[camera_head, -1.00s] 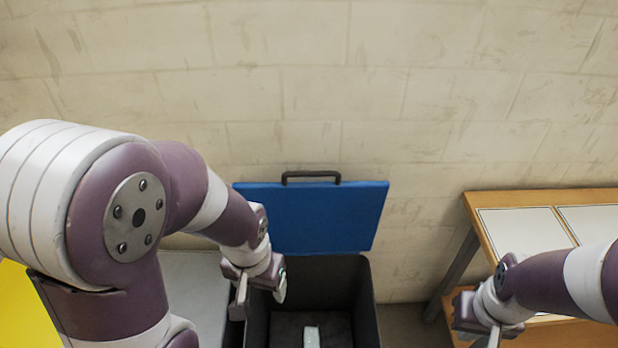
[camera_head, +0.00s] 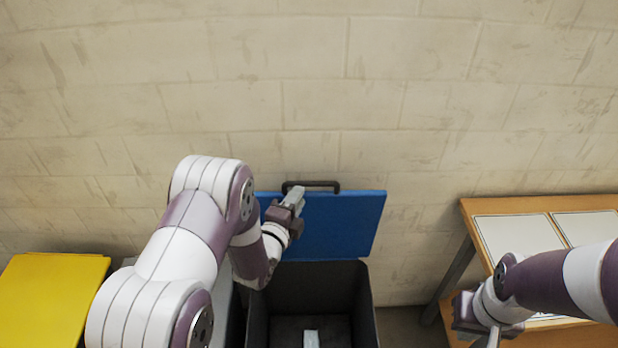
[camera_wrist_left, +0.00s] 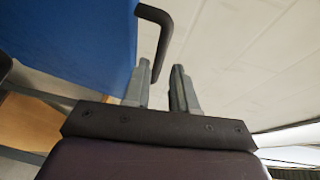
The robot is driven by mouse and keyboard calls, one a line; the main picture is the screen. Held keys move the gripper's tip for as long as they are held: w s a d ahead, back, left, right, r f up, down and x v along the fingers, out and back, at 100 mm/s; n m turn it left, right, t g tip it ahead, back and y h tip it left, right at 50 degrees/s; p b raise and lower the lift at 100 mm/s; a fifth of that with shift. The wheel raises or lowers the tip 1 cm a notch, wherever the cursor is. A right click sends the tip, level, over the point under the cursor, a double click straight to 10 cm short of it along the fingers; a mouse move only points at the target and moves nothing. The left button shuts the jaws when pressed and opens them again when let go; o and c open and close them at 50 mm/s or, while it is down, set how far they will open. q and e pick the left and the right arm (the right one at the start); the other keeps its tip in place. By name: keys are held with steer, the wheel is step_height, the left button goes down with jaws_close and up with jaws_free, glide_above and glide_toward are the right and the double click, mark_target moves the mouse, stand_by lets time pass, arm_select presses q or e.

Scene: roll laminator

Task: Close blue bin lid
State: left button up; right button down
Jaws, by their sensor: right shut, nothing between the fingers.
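The blue bin lid (camera_head: 335,222) stands open, raised against the wall behind the dark bin (camera_head: 362,300). Its dark handle (camera_head: 322,184) is on the top edge. My left gripper (camera_head: 295,194) is in front of the lid at the handle's left end. In the left wrist view, the left gripper (camera_wrist_left: 160,70) has its fingers apart, and the handle (camera_wrist_left: 157,30) reaches down to the gap between the fingertips. Whether it touches them I cannot tell. The blue lid (camera_wrist_left: 75,45) fills the upper left there. My right gripper (camera_head: 490,336) is shut and empty, low at the right, partly cut off by the frame.
A small pale object (camera_head: 311,338) lies inside the bin. A yellow lid (camera_head: 50,295) is at the left. A wooden table (camera_head: 470,215) with white panels stands at the right, near my right arm. The brick wall (camera_head: 330,90) is close behind the blue lid.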

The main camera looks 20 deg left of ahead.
arm_select(q)
steer(key=w, duration=0.5)
steer(key=w+d+p, duration=0.1)
steer(key=w, duration=0.2)
steer(key=shift+w+f, duration=0.15)
steer(key=shift+f, duration=0.25)
steer(key=shift+c, duration=0.2)
jaws_close()
